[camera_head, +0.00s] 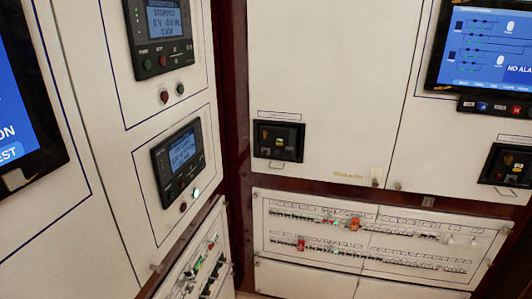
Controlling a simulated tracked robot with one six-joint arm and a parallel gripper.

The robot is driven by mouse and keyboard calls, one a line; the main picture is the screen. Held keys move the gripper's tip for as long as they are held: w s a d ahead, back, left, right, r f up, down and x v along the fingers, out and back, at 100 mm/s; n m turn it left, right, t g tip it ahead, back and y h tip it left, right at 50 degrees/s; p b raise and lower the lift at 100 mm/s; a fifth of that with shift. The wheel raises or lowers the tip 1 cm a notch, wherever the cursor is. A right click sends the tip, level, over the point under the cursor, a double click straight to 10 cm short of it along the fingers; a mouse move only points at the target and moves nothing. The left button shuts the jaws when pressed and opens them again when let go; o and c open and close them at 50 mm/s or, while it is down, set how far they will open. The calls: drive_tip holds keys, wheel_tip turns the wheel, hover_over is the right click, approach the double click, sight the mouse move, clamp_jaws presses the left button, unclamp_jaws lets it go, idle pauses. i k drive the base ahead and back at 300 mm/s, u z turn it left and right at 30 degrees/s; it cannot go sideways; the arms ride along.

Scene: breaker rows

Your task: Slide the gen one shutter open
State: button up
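My gripper is not in view. A black breaker unit (278,141) is set in the white panel at the centre, with small yellow marks on its face and a label strip above it. A second black breaker unit (507,166) sits at the right edge, partly cut off by the frame. The labels are too small to read, so I cannot tell which unit belongs to gen one. I cannot make out the position of a shutter on either unit.
Two controller screens (160,35) (179,160) are on the left wall panel. A large blue screen (487,48) is at upper right, and another (20,110) at the left edge. Rows of small breakers (360,240) run along the lower panel. A dark corner post (234,100) divides the walls.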

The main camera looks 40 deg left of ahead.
sight(265, 151)
drive_tip(key=z, duration=0.05)
drive_tip(key=i, duration=1.85)
drive_tip(key=u, duration=3.5)
